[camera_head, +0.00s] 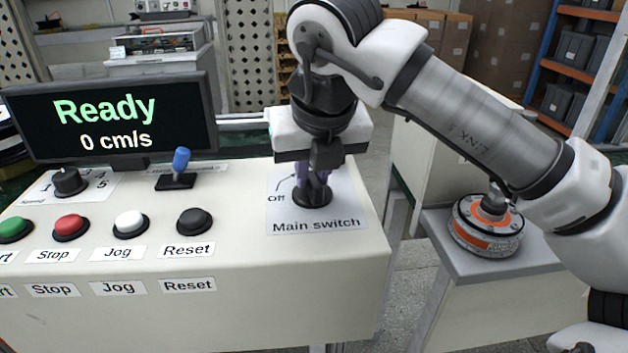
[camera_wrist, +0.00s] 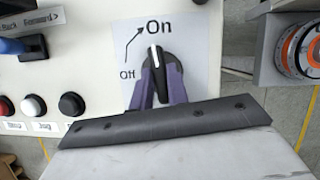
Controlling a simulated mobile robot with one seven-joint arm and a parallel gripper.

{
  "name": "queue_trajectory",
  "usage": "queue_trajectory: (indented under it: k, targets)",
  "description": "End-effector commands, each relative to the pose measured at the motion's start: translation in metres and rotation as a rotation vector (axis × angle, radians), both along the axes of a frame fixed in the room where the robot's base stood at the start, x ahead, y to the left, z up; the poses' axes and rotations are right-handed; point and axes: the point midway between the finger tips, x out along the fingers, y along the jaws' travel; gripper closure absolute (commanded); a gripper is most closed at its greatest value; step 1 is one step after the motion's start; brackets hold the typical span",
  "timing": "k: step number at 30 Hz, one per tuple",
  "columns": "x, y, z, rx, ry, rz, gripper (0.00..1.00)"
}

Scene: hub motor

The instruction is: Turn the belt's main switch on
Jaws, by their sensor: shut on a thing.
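The main switch is a black rotary knob (camera_wrist: 155,58) with a white pointer line, on a white label plate (camera_wrist: 200,60) marked "Off" and "On". In the wrist view the pointer is nearly upright, pointing towards "On". My gripper (camera_wrist: 160,82) has its two purple fingers shut on the knob, one on each side. In the head view my gripper (camera_head: 314,180) comes down from above onto the main switch (camera_head: 312,198) and covers most of it, including the "On" mark. The screen (camera_head: 110,118) reads "Ready" and "0 cm/s".
Left of the switch, the panel (camera_head: 300,285) holds green, red, white and black push buttons, a speed dial (camera_head: 70,182) and a blue lever (camera_head: 180,162). An orange-and-grey hub motor (camera_head: 487,228) sits on a grey stand (camera_head: 450,262) at the right.

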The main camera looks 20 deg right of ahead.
Motion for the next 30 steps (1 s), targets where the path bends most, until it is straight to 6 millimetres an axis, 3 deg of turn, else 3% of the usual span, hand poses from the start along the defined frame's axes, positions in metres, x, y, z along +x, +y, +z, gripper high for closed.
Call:
queue_trajectory:
  k: [10,26,27,30]
  targets:
    - [-0.0008,0.0009,-0.0015,-0.001,0.005,-0.133,1.00]
    - [-0.0008,0.0009,-0.0008,0.000,0.005,-0.154,1.00]
    - [-0.0008,0.0009,-0.0008,0.000,0.005,-0.154,0.80]
    - [-0.0007,0.0009,-0.0007,0.000,0.004,-0.154,0.67]
